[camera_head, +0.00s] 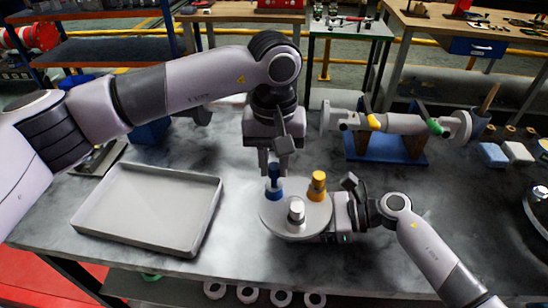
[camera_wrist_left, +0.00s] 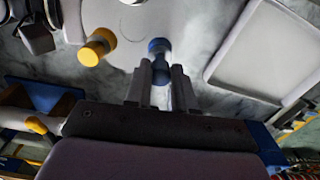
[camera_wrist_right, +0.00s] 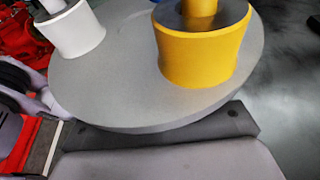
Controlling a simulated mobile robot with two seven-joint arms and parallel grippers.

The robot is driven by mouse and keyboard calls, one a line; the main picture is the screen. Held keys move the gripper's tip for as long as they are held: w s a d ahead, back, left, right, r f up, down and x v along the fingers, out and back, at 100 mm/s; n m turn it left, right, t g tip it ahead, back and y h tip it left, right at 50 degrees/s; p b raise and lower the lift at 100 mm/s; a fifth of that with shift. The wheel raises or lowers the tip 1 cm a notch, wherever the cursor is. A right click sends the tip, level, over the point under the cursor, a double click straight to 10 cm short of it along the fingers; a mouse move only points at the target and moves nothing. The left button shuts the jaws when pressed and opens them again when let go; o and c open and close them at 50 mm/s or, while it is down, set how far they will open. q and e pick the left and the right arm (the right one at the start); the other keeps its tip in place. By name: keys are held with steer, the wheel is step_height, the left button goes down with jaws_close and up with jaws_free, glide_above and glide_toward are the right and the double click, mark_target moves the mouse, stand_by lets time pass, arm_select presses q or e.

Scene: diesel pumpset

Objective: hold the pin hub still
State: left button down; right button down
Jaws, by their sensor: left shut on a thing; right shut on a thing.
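The pin hub (camera_head: 290,225) is a round grey disc lying flat above the worktop. It bears a blue pin (camera_head: 274,185), a yellow pin (camera_head: 317,186) and a pale grey pin (camera_head: 296,210), each with a wider base. My left gripper (camera_head: 276,170) comes down from above and is shut on the blue pin; the left wrist view shows this pin (camera_wrist_left: 159,48) at the fingertips. My right gripper (camera_head: 334,215) is shut on the hub's right rim. In the right wrist view the hub (camera_wrist_right: 140,85) fills the middle and hides the fingertips.
An empty grey tray (camera_head: 150,210) lies left of the hub. Behind to the right, a grey flanged pipe (camera_head: 400,123) with yellow and green parts rests on a blue stand (camera_head: 385,148). Small blue and white blocks (camera_head: 505,153) lie at the right. Bare worktop lies between tray and hub.

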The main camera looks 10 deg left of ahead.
mark_target(274, 167)
arm_select(q)
steer(key=shift+f, duration=1)
arm_select(e)
steer(key=shift+r, duration=0.1)
arm_select(q)
steer(key=c, duration=0.9)
jaws_free()
steer(key=shift+o, duration=0.2)
steer(key=shift+r, duration=0.1)
step_height(274, 167, up, 12)
arm_select(e)
steer(key=shift+c, duration=0.5)
jaws_free()
